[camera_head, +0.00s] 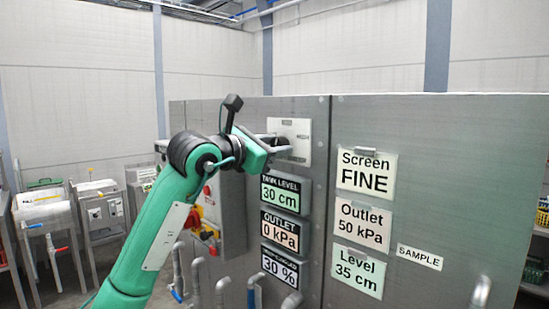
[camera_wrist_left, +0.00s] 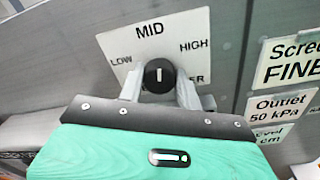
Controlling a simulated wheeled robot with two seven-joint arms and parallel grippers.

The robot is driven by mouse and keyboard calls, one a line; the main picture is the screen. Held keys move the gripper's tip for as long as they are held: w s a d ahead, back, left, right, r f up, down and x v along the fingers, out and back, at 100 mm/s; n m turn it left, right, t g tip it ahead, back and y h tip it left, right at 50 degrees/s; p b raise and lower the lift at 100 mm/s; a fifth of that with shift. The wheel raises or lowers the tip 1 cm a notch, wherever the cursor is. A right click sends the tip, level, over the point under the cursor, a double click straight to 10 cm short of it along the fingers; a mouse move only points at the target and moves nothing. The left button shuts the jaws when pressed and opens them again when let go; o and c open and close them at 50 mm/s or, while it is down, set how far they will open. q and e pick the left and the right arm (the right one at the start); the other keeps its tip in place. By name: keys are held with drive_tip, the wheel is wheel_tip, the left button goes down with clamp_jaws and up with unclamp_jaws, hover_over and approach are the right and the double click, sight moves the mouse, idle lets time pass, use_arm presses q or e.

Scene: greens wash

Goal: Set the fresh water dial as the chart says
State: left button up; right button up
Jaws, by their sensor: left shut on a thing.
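The black round dial (camera_wrist_left: 159,76) sits on a white plate (camera_wrist_left: 196,24) marked LOW, MID, HIGH and a partly hidden word ending in "ER". Its white mark points up towards MID. My left gripper (camera_wrist_left: 160,88) is shut on the dial, one finger on each side. In the head view the left gripper (camera_head: 284,148) is at the white plate (camera_head: 290,127), and the dial is hidden there. The chart cards read Screen FINE (camera_head: 366,172), Outlet 50 kPa (camera_head: 361,224) and Level 35 cm (camera_head: 357,271). My right gripper is not in view.
Below the plate, displays read TANK LEVEL 30 cm (camera_head: 280,193), OUTLET 0 kPa (camera_head: 280,232) and 30 % (camera_head: 279,269). A SAMPLE label (camera_head: 419,257) is on the right panel. Grey pipes stand below. Red and yellow controls (camera_head: 204,228) are left of the displays, near my arm.

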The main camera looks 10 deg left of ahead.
use_arm(q)
drive_tip(key=shift+f+n+b, duration=0.15)
drive_tip(key=shift+n+b, duration=0.6)
drive_tip(key=shift+n, duration=0.45)
drive_tip(key=o, duration=1)
